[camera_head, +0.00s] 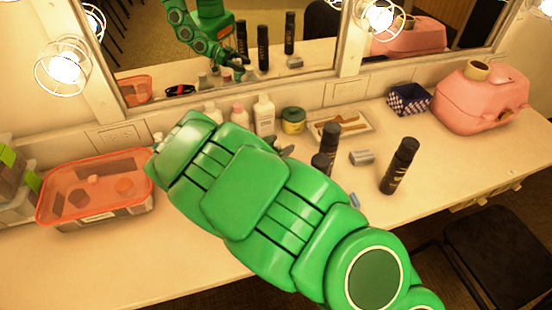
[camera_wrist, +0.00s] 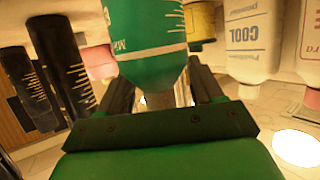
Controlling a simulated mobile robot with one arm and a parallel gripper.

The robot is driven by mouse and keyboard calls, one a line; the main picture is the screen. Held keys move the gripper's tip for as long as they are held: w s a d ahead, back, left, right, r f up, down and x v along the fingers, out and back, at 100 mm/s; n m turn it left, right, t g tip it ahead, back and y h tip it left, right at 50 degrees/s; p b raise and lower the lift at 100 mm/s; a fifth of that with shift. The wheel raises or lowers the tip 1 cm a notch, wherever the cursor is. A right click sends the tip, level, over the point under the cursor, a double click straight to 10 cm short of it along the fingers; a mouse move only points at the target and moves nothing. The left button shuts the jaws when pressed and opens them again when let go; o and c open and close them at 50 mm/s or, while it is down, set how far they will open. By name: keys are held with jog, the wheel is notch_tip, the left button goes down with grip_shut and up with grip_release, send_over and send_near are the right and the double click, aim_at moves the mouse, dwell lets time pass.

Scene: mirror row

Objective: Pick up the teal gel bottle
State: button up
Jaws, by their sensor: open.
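The teal gel bottle (camera_wrist: 148,30) shows large at the top centre of the wrist view, with pale markings; its upper part is cut off by the frame edge. My gripper (camera_wrist: 165,88) is open, with one dark finger on each side of the bottle's narrow lower end. I cannot tell whether either finger touches it. In the head view my green arm covers the bottle and most of my gripper; a dark finger part shows just past the arm, near the jar. My arm and gripper also show in the mirror (camera_head: 150,45).
Dark cans (camera_head: 399,166) stand right of my arm, near a brush tray (camera_head: 362,125). An orange-lidded box (camera_head: 97,186) is left; a pink case (camera_head: 480,100) is far right.

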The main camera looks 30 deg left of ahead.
jog(key=shift+c, duration=0.2)
grip_shut()
jog(key=shift+f, duration=0.1)
